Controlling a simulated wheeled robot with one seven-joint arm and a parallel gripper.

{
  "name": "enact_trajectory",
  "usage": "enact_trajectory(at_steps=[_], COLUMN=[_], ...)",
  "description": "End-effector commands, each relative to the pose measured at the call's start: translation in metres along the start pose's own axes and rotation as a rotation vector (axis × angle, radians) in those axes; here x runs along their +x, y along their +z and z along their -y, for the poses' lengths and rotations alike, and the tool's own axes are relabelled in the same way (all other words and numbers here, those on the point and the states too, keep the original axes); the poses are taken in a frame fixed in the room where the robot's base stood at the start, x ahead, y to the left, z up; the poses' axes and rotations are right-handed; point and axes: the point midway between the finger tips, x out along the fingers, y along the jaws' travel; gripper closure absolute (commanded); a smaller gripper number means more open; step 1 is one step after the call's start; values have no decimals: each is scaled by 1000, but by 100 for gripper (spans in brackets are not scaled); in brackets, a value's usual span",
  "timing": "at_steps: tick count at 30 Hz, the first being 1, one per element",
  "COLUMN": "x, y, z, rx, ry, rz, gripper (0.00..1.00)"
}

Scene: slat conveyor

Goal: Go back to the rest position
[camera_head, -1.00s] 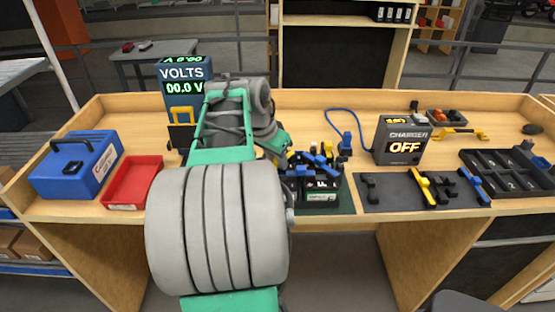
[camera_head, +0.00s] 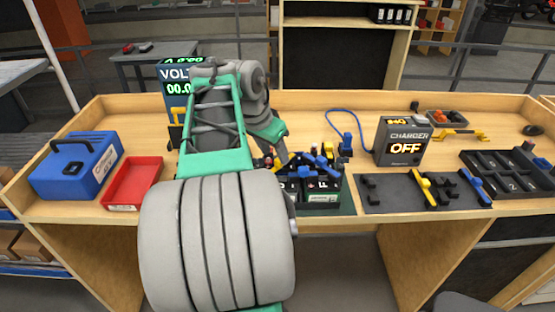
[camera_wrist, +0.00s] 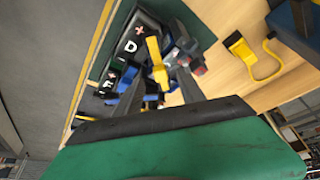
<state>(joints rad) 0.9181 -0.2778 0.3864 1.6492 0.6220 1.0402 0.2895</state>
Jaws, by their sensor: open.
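My gripper (camera_wrist: 162,88) is open in the wrist view, its dark fingers pointing at the battery cluster; nothing is seen held between them. In the head view my arm covers the bench's centre-left, and the gripper is mostly hidden behind it, left of the batteries. Black batteries (camera_head: 322,197) with blue and yellow pieces on top stand on a dark green mat (camera_head: 347,198).
A blue box (camera_head: 78,168) and a red tray (camera_head: 130,185) are at left. The volts display (camera_head: 175,88) is partly behind my arm. At right are the charger (camera_head: 402,142) reading OFF, a grey mat (camera_head: 385,190) with clamps, and a black compartment tray (camera_head: 505,172).

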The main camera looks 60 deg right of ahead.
Motion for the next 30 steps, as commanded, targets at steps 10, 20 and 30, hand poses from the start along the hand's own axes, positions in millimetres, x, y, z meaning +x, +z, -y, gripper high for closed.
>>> enact_trajectory(at_steps=[10,20,30], x=[-30,-34,-72], y=[0,17,268], z=[0,13,83], rx=[0,-83,-1091], ry=[0,-26,-375], rz=[1,2,19], gripper=[53,53,53])
